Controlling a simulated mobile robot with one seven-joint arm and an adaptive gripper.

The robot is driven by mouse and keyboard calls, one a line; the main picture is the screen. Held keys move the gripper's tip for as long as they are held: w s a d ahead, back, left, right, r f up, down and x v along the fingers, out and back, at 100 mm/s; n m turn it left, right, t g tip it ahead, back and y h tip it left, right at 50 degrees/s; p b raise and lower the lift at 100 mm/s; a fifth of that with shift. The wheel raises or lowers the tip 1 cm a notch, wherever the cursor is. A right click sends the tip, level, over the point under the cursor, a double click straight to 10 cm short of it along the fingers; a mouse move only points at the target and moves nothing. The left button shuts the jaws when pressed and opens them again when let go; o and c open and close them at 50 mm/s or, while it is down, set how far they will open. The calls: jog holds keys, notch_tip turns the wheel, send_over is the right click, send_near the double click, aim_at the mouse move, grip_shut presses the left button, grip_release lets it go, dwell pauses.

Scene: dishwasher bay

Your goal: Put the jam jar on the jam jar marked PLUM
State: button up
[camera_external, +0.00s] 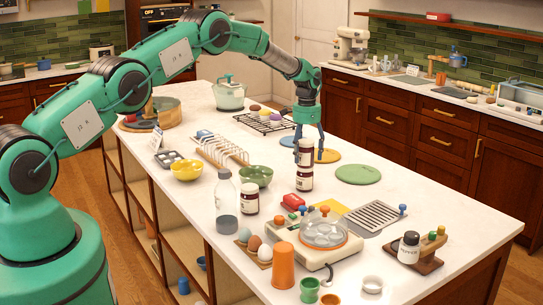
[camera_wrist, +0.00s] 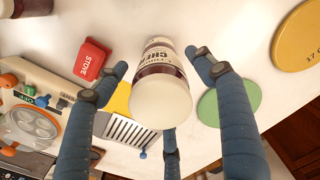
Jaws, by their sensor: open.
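Two white-lidded jam jars stand in a stack on the white counter in the external view. The upper jar (camera_external: 305,152) appears upright on the lower jar (camera_external: 304,181). My gripper (camera_external: 308,148) is open and points down around the upper jar. In the wrist view, a jar (camera_wrist: 161,96) with a white lid and a label starting "CHE" lies between the spread fingers of my gripper (camera_wrist: 159,60), with gaps beside it. A third jam jar (camera_external: 250,198) stands apart to the left, near a bottle. I cannot read PLUM on any label.
A red STOVE block (camera_wrist: 91,59), a yellow pad, a slatted rack (camera_external: 375,216) and an egg cooker (camera_external: 323,236) lie close in front. A green disc (camera_external: 358,174) is to the right. Bowls (camera_external: 256,176) and a clear bottle (camera_external: 226,206) stand left.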

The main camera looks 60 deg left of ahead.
notch_tip(320, 180, up, 11)
jog(key=shift+f+b, duration=0.2)
jog(key=shift+b, duration=0.55)
dwell(0.4)
